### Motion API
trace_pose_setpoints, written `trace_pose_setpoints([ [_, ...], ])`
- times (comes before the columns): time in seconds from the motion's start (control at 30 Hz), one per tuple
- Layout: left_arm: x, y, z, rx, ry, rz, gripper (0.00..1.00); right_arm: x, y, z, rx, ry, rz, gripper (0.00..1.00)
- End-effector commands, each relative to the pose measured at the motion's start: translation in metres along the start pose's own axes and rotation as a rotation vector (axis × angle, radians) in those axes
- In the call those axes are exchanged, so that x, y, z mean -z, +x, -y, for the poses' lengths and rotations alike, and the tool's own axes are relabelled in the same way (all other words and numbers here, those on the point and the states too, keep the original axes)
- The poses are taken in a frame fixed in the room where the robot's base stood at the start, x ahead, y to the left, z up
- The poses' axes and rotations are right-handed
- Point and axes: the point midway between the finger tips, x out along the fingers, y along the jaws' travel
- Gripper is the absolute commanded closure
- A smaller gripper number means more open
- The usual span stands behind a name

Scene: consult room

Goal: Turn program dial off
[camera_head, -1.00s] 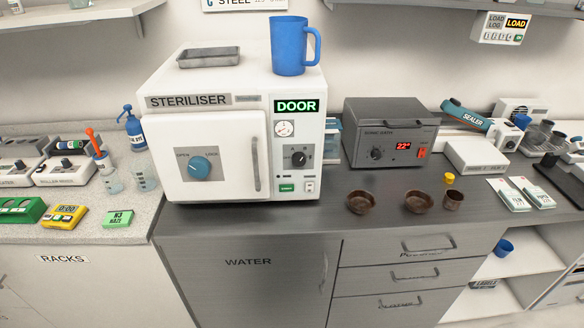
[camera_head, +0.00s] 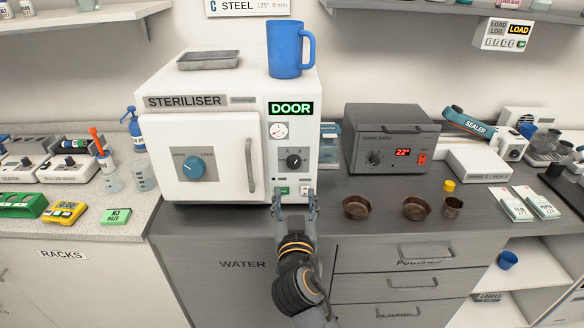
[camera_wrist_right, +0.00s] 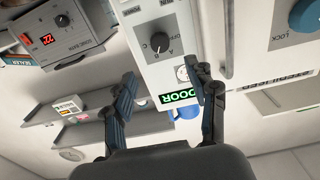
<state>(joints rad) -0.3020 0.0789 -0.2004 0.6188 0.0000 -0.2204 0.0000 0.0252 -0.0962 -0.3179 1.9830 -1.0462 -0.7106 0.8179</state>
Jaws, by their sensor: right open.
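The steriliser (camera_head: 205,150) is a white box on the dark counter, with a lit green DOOR display (camera_head: 291,108). The program dial (camera_head: 294,161) is a black knob on its right panel, below the round gauge (camera_head: 279,130). The dial also shows in the right wrist view (camera_wrist_right: 160,42), with OFF, A and B marks around it. A blue lock knob (camera_head: 194,167) is on the steriliser door. My right gripper (camera_head: 294,200) is open and empty, in front of the panel's lower part, below the dial and apart from it. My left gripper is not in view.
A blue mug (camera_head: 287,50) and a metal tray (camera_head: 208,61) sit on top of the steriliser. The sonic bath (camera_head: 390,139) stands to its right. Brown bowls (camera_head: 357,207) and a small cup (camera_head: 452,207) are on the counter right of my gripper.

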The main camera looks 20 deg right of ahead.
Motion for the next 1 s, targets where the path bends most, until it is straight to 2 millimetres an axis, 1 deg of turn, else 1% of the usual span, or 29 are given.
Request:
trace_pose_setpoints([
  [0.03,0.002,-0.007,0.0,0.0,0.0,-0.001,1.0,0.005,0.011,0.0,-0.001,-0.004,-0.003,0.43],
  [0.3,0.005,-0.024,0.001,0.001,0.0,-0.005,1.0,0.004,0.069,0.0,0.0,-0.005,0.0,0.43],
  [0.4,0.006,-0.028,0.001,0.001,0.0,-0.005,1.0,0.003,0.087,0.0,0.001,-0.004,0.0,0.43],
  [0.5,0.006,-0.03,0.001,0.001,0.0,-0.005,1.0,0.001,0.1,0.0,0.001,-0.003,0.001,0.43],
  [0.6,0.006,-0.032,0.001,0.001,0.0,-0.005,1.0,0.001,0.109,0.0,0.001,-0.002,0.001,0.43],
  [0.7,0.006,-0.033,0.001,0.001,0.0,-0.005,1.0,0.0,0.113,0.0,0.001,-0.002,0.002,0.43],
  [1.0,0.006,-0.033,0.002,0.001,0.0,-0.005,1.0,-0.001,0.115,0.0,0.001,-0.001,0.001,0.43],
])
